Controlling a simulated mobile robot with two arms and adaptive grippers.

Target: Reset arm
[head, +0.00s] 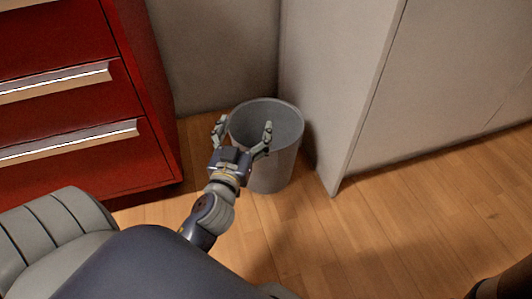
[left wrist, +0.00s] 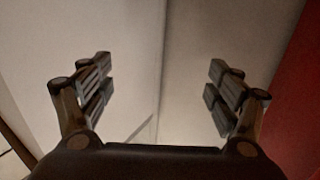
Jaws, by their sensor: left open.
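My left gripper (head: 243,132) is open in the head view, its two fingers spread wide with nothing between them. It appears in front of and over the near rim of a grey cylindrical bin (head: 275,168). Whether it touches the bin cannot be told. In the left wrist view the left gripper (left wrist: 157,85) is also open and empty, with pale wall surfaces behind it. My right gripper is not in view.
A red drawer cabinet (head: 130,95) with metal handles stands left of the bin. A pale panel (head: 325,90) stands close on the bin's right. In the left wrist view a red surface (left wrist: 295,110) is at the right edge.

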